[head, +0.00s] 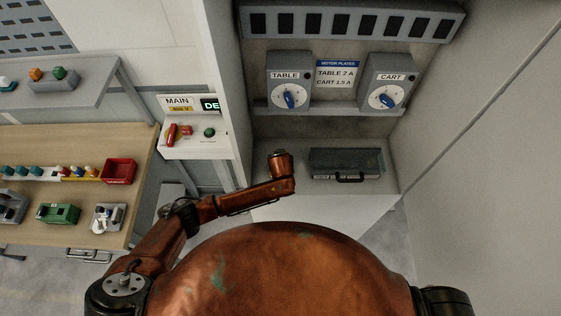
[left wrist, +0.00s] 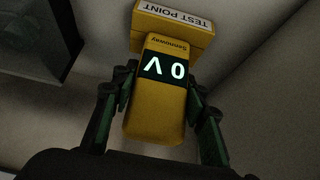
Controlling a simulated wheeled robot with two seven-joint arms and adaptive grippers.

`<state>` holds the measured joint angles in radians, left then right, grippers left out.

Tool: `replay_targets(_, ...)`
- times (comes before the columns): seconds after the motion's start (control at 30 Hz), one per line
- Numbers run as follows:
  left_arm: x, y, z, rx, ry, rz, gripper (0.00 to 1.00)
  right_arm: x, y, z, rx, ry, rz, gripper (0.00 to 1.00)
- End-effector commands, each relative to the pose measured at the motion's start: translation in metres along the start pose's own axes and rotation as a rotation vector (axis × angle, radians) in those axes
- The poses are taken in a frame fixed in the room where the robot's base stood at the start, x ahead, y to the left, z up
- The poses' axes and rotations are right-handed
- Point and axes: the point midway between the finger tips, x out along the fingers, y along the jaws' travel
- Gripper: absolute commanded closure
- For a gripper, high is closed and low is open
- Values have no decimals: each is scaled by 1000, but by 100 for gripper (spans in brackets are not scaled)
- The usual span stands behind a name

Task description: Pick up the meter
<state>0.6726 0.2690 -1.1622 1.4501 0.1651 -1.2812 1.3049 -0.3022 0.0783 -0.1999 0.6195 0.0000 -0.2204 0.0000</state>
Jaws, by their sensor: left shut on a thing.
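The meter (left wrist: 158,105) is a yellow handheld unit in the left wrist view, with a lit display reading 0 V, upside down in the picture. My left gripper (left wrist: 160,76) has one finger on each side of it and is shut on it. A yellow block (left wrist: 172,30) labelled TEST POINT is right behind the meter's far end; I cannot tell whether they touch. In the head view my left arm reaches over the cabinet's shelf, and its gripper and the meter are hidden. My right gripper is not in view.
In the head view, a dark case (head: 346,163) with a handle sits right of my left forearm. TABLE (head: 289,82) and CART (head: 388,82) dial boxes are on the panel above. A MAIN switch box (head: 190,140) and a wooden bench (head: 140,150) with small parts are left.

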Motion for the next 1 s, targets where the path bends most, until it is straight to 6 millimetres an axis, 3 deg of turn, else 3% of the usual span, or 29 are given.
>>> replay_targets(0.33,0,0,0,0,0,0,89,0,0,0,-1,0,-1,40)
replay_targets(0.73,-7,1,-5,-1,1,3,89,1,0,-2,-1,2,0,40)
replay_targets(0.9,-25,1,-16,-2,1,3,89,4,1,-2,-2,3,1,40)
replay_targets(1.0,-42,-2,-14,-1,0,4,89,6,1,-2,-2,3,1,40)
